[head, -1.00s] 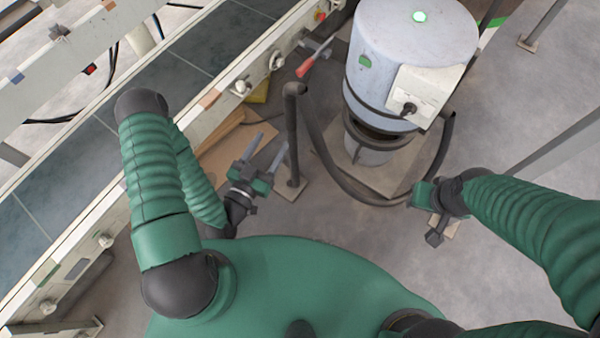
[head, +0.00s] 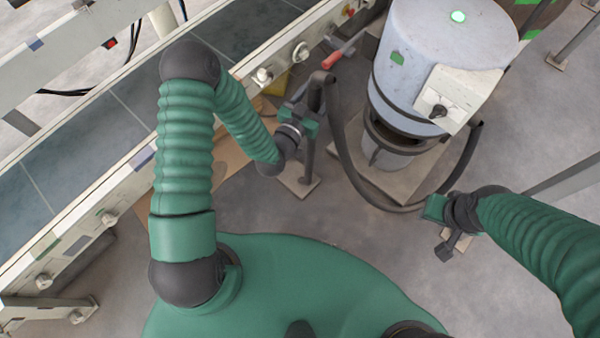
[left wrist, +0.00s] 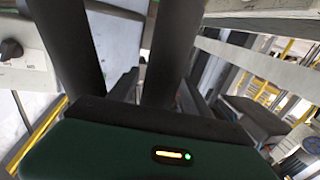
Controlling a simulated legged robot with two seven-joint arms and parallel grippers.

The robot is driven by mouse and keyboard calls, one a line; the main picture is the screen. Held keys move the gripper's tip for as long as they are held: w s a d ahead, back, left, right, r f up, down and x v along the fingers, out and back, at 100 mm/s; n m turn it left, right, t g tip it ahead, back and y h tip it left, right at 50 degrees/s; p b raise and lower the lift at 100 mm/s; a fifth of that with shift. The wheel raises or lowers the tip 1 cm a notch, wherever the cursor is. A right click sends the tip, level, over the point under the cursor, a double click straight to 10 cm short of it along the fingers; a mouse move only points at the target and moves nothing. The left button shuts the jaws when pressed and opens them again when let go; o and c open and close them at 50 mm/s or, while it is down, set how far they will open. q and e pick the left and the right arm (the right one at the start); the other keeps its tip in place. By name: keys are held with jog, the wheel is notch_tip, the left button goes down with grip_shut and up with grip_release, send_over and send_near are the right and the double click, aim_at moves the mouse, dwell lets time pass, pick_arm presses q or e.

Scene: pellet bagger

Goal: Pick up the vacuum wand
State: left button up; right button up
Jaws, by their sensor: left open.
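The vacuum wand (head: 317,92) is a dark, roughly upright tube on a small floor plate, at the upper middle of the head view. A dark hose curves from its top. My left gripper (head: 306,98) is at the wand's upper part, its fingers pointing away from me. One finger shows left of the wand; the other overlaps it, so I cannot tell whether the wand lies between them. In the left wrist view the two dark fingers (left wrist: 122,35) stand apart, and no wand is clear between them. My right gripper (head: 443,232) is low at the right, away from the wand; its jaw gap is unclear.
The grey vacuum drum (head: 425,70) with a switch box stands behind and right of the wand, the hose (head: 365,190) looping around its base. A conveyor (head: 110,130) runs along the left. A red-handled lever (head: 335,60) is behind the wand. Floor between wand and right gripper is mostly clear.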

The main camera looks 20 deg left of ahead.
pick_arm(q)
jog(key=shift+w+d, duration=0.1)
jog(key=shift+d, duration=0.1)
jog(key=shift+r, duration=0.1)
jog(key=shift+c, duration=0.8)
grip_shut()
jog(key=shift+r, duration=0.1)
